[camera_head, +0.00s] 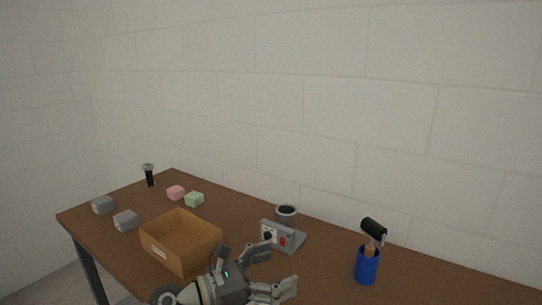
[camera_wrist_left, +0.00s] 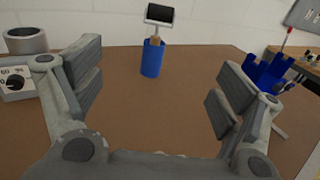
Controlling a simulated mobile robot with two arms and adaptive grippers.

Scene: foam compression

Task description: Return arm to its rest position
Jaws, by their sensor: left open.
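My left gripper (camera_head: 283,270) is open and empty above the brown table (camera_head: 330,275), to the right of the cardboard box. Its two spread fingers (camera_wrist_left: 160,95) also frame the left wrist view, with bare table between them. The open cardboard box (camera_head: 207,228) stands left of the gripper and looks empty in the part that shows. A grey device (camera_head: 284,236) with a dial, a red switch and a round cup stands behind the gripper. My right gripper does not show.
A blue cup (camera_head: 367,267) holding a black-headed tool stands at the right. The left wrist view shows blue bins (camera_wrist_left: 268,72) at the right.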

